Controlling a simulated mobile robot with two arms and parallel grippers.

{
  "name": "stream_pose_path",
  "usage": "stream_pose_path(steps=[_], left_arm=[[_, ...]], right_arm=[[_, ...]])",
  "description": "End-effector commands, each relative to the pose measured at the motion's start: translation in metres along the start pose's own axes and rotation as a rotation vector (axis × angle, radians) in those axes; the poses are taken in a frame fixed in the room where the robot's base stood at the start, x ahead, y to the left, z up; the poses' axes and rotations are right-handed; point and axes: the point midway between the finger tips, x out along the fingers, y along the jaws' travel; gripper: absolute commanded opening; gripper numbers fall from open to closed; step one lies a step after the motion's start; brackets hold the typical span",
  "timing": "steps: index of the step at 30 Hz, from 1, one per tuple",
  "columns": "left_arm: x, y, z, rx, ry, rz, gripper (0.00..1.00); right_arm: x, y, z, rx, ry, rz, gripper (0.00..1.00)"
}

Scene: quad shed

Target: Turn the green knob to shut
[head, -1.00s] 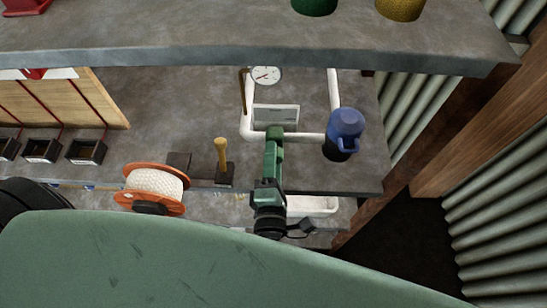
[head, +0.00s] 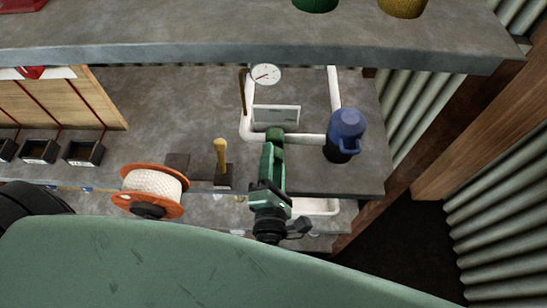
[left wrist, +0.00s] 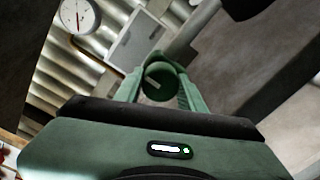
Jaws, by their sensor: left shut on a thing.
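The green knob (left wrist: 158,80) is round with a pale pointer mark and sits between the two green fingers in the left wrist view. My left gripper (left wrist: 160,88) is shut on it. In the head view my left gripper (head: 274,142) reaches to the white pipe (head: 305,137) at the back of the bench, and its body hides most of the knob there. A round white gauge (head: 266,75) with a red needle is above the pipe; it also shows in the left wrist view (left wrist: 78,15). My right gripper is not in view.
A blue jug (head: 345,135) stands close to the right of the gripper. A mallet (head: 221,160) and an orange cable spool (head: 150,190) are to the left. A shelf edge (head: 240,58) overhangs in the foreground. A white panel (head: 277,115) is behind the pipe.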

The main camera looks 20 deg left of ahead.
Motion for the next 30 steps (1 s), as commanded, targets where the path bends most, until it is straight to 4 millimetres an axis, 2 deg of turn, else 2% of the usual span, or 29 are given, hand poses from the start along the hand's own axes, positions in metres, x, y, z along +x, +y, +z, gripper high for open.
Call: stream_pose_path(steps=[1, 2, 3, 4, 16, 20, 23, 30], left_arm=[[-0.001, -0.002, -0.001, -0.002, 0.002, -0.004, 0.00], [-0.001, -0.002, -0.001, -0.002, 0.002, -0.004, 0.48], [-0.001, -0.002, -0.001, -0.002, 0.002, -0.004, 0.59], [-0.001, -0.002, -0.001, -0.002, 0.002, -0.004, 0.61], [-0.001, -0.002, -0.001, 0.003, 0.001, -0.005, 0.61], [-0.001, -0.001, 0.000, 0.057, 0.003, -0.004, 0.61], [-0.001, 0.000, 0.000, 0.164, 0.007, -0.003, 0.61], [-0.001, 0.000, -0.001, 0.556, 0.019, 0.003, 0.61]], right_arm=[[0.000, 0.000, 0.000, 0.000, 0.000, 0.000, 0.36], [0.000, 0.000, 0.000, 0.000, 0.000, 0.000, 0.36], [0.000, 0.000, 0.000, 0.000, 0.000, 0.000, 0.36], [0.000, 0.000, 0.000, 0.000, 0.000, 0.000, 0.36], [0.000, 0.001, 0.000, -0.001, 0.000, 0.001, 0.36], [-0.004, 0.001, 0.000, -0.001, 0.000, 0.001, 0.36], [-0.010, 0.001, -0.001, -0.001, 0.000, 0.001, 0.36], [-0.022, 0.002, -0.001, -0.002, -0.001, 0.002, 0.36]])
